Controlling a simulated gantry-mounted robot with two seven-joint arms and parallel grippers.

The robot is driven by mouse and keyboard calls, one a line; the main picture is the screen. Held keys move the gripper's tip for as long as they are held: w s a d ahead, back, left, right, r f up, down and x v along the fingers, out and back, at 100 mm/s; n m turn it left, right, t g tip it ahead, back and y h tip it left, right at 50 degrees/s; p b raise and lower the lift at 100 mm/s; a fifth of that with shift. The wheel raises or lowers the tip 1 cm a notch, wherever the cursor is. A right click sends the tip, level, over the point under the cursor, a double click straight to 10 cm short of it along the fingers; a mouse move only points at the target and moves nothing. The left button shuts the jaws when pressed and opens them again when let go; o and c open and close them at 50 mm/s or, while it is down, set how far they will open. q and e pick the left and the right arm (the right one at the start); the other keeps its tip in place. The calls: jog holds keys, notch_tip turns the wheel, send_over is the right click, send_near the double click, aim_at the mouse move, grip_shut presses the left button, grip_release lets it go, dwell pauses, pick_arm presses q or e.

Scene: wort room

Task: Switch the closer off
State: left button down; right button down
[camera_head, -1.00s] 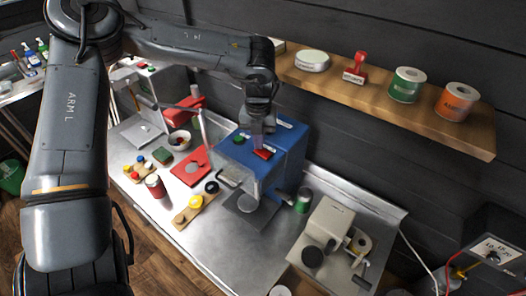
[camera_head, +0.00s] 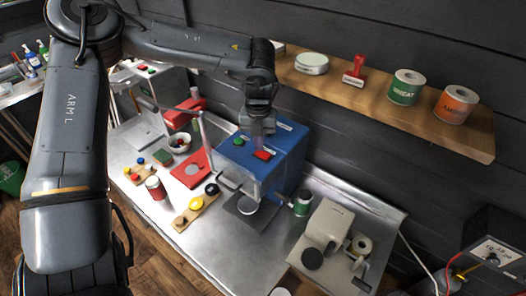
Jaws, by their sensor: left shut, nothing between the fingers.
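The closer is the blue machine (camera_head: 288,150) on the steel bench, with a green button (camera_head: 238,142) and a red button (camera_head: 263,155) on its top face. My left gripper (camera_head: 261,138) comes down from above and points at the closer's top near the red button. Its fingers are shut and empty. The tips look slightly above or behind the red button; I cannot tell whether they touch it. My right gripper is not in view.
A wooden shelf (camera_head: 440,128) with rolls, a red stamp and a tin sits behind the closer. A beige machine (camera_head: 326,232) stands to its right. A red board (camera_head: 191,168), a red can (camera_head: 156,188) and small wooden trays stand to its left.

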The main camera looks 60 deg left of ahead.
pick_arm(q)
notch_tip(320, 180, up, 6)
jog(key=p, duration=0.4)
jog(key=shift+f, duration=0.1)
dwell(0.5)
